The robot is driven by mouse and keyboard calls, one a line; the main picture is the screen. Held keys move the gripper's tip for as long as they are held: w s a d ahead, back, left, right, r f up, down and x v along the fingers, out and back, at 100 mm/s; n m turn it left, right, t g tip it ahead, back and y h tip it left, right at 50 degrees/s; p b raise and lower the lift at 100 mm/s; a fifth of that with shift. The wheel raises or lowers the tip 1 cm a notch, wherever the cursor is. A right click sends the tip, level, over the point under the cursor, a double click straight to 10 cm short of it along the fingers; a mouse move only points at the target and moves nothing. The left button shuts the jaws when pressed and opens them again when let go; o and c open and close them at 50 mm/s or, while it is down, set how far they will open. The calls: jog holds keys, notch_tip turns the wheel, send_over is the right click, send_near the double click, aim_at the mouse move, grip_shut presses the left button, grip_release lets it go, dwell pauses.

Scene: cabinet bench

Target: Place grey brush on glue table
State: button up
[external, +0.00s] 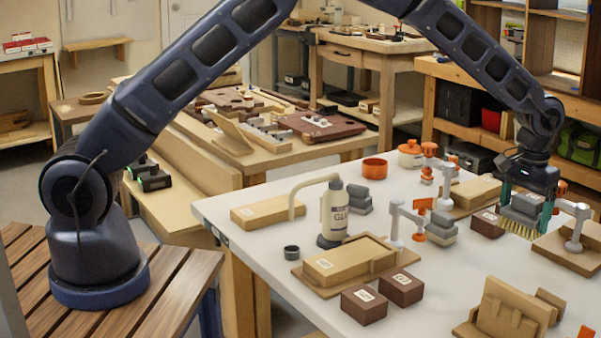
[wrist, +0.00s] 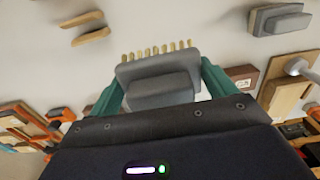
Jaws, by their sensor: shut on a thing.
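My gripper (external: 525,205) is shut on the grey brush (external: 520,213), with its green fingers on either side. The brush has a grey body and pale yellow bristles, which point down in the external view. In the wrist view the brush (wrist: 158,82) sits between the fingers of my gripper (wrist: 160,88), bristles at the far edge. The glue table (external: 330,305) is the white table with a glue bottle (external: 333,215) on it. The brush is over its right part; I cannot tell whether the bristles touch anything.
Wooden boards with clamps (external: 572,250) stand close to the right of the brush, and a dark brown block (external: 487,223) close to its left. Other grey pieces (external: 440,228) stand left of it. A notched wooden holder (external: 510,310) is at the front.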

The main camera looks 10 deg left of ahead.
notch_tip(320, 180, down, 11)
jog(key=shift+f, duration=0.2)
dwell(0.4)
jog(key=shift+f, duration=0.15)
jog(key=o, duration=0.9)
